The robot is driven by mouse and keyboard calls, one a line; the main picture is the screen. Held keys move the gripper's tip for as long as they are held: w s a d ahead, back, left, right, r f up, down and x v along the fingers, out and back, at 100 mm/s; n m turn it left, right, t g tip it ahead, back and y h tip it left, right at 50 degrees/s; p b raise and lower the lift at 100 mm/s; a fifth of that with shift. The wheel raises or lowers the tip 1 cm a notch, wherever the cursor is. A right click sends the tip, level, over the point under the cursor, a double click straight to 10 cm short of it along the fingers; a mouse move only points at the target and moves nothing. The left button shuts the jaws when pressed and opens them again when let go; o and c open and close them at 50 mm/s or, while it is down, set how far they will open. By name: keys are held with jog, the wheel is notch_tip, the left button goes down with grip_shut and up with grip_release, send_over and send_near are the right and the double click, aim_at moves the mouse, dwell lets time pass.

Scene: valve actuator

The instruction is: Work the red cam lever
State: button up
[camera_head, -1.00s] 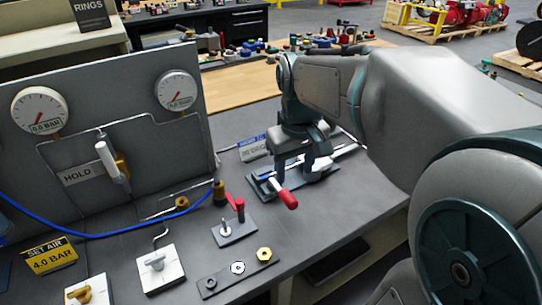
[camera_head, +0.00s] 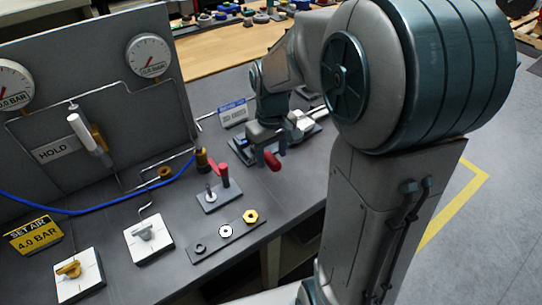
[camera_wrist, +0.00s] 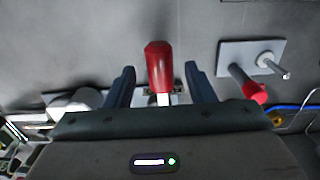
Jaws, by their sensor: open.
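A red lever handle (camera_head: 272,161) sticks out from a dark fixture at the bench's right side. It also shows in the wrist view (camera_wrist: 159,66), on a pale metal stem. My gripper (camera_wrist: 158,72) is open, with one blue finger on each side of this handle and a gap on both sides. My gripper (camera_head: 268,148) also shows in the head view, low over the fixture and partly hiding it. A second red lever (camera_head: 223,175) stands on a small plate (camera_head: 219,197) beside a metal stud. It shows at the right of the wrist view (camera_wrist: 250,88), outside my fingers.
A dark strip (camera_head: 205,249) with nuts and a washer lies at the front edge. Two white valve blocks (camera_head: 150,248) (camera_head: 90,285) stand left. A gauge panel (camera_head: 110,60) rises behind, with a blue hose (camera_head: 85,212) before it. A small sign (camera_head: 233,112) stands behind the fixture.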

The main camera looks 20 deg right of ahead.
jog(key=shift+f, duration=0.75)
grip_shut()
